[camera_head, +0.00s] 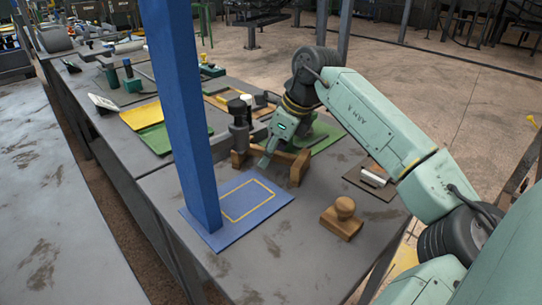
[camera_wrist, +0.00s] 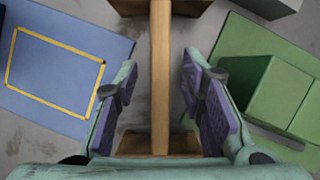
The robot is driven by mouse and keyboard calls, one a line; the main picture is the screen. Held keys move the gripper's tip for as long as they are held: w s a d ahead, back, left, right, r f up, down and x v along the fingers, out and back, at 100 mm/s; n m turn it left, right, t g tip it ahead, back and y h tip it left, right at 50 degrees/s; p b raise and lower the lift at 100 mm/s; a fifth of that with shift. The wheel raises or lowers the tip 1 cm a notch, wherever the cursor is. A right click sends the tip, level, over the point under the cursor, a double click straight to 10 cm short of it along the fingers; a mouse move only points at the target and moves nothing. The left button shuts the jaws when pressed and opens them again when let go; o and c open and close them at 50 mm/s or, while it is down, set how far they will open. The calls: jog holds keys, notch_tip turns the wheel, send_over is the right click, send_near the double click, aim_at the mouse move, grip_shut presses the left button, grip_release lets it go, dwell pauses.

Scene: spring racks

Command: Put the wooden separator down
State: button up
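The wooden separator (camera_head: 299,169) is a brown bar with a block foot at each end. It appears to stand on the grey table between a blue mat and a green mat. My gripper (camera_head: 267,158) is over its middle. In the wrist view, the separator's bar (camera_wrist: 160,85) runs lengthwise between the two fingers of my gripper (camera_wrist: 160,90). Bare table shows between the bar and each finger pad, so the fingers are apart from it. The far foot is partly hidden in the head view.
The blue mat (camera_head: 268,211) has a yellow outlined rectangle and a tall blue post (camera_head: 180,100). The green mat (camera_head: 325,133) holds green blocks (camera_wrist: 275,95). A wooden knobbed block (camera_head: 342,218) stands at front right. Clear table lies in front.

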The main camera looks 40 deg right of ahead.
jog(key=shift+c, duration=0.6)
grip_shut()
jog(key=shift+r, duration=0.2)
